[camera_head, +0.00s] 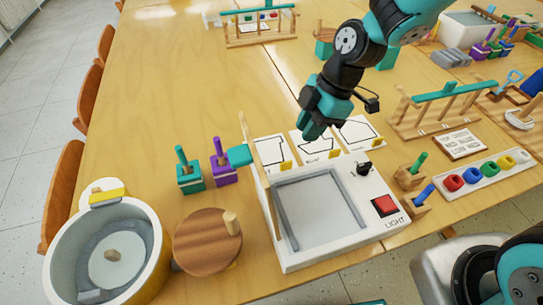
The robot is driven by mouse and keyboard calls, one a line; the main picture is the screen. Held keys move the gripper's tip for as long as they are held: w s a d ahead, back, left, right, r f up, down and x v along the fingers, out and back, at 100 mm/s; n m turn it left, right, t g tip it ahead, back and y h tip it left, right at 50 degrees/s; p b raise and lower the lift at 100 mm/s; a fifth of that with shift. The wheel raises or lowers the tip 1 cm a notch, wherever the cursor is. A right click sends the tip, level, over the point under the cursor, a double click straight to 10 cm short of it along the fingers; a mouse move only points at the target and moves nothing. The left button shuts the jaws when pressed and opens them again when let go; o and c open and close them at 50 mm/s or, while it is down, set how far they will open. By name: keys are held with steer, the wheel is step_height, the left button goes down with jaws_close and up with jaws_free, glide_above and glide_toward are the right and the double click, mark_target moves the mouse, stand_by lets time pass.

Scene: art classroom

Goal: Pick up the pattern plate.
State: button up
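A white light box (340,252) stands on the wooden table, with a grey inset panel (318,209), a black knob and a red button marked LIGHT. Along its back edge are three white plates with black outline patterns and yellow tabs: a left one (268,149), a middle one (322,154) and a right one (352,129). Which of them is the pattern plate I cannot tell. My gripper (312,128) points down over the middle plate and hides part of it. Its fingers overlap in this view, so I cannot tell whether it is open; I see nothing held.
A wooden bar with a teal handle (239,155) rises along the box's left side. Teal (189,178) and purple (222,174) pegged blocks, a round wooden board (205,248) and a large tub (150,215) stand left. Wooden pegged blocks and a colored-knob tray (485,178) stand right.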

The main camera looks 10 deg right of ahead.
mark_target(287, 162)
steer(key=x, duration=1)
steer(key=shift+w+a+f, duration=0.15)
steer(key=shift+w+f, duration=0.05)
steer(key=shift+f, duration=0.1)
jaws_close()
